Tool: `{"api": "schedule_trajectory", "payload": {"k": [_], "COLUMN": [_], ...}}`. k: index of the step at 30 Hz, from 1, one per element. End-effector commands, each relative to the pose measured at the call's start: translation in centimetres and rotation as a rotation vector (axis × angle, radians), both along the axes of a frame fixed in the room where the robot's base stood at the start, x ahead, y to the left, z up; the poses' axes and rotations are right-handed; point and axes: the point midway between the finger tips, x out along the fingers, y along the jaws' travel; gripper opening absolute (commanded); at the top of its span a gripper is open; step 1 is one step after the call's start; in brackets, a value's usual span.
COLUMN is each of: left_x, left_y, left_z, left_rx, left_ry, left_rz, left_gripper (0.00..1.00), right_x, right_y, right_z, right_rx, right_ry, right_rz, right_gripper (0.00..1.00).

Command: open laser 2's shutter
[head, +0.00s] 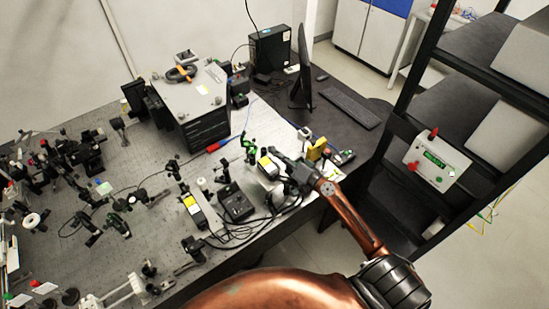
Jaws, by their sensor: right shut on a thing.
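My right gripper (283,163) reaches in from the lower right on its copper arm. It is shut at the near-right side of a pale laser box with a yellow label (267,164). The small part between its fingers, seemingly this laser's shutter, is mostly hidden by the gripper. A second laser box with a yellow label (193,207) lies to the left, nearer the front. No readable number shows on either box, so I cannot tell which is laser 2. The left gripper is not in view.
A black box (236,204) and looped cables (240,235) lie between the lasers and the bench's front edge. A yellow part (317,149) stands just right of my gripper. Optic mounts crowd the left. A shelf rack with a control box (437,162) stands at right.

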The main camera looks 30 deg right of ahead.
Motion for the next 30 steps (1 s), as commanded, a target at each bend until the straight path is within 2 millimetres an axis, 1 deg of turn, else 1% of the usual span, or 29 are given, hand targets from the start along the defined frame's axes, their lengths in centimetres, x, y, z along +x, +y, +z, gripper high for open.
{"api": "schedule_trajectory", "payload": {"k": [1,6,10,19,20,21,26,30], "left_x": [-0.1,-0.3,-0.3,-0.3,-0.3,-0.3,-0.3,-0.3], "left_y": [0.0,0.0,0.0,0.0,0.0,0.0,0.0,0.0], "left_z": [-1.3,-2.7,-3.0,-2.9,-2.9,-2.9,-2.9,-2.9], "left_rx": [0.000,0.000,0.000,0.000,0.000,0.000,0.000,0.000], "left_ry": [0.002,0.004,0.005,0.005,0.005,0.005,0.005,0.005], "left_rz": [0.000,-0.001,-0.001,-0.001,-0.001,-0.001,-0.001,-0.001], "left_gripper": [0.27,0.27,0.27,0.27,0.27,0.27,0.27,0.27], "right_x": [0.0,0.1,0.1,0.1,0.1,0.1,0.0,0.0], "right_y": [-0.1,-0.4,-0.4,-0.5,-0.5,-0.5,-0.4,-0.4], "right_z": [-0.7,-0.9,-0.8,-0.7,-0.7,-0.7,-0.7,-0.7], "right_rx": [0.038,0.145,0.181,0.185,0.185,0.185,0.185,0.185], "right_ry": [0.000,0.009,0.013,0.013,0.013,0.013,0.014,0.014], "right_rz": [-0.001,-0.001,-0.001,-0.001,-0.001,-0.001,-0.001,-0.001], "right_gripper": [0.00,0.00,0.00,0.00,0.13,0.16,0.27,0.28]}}
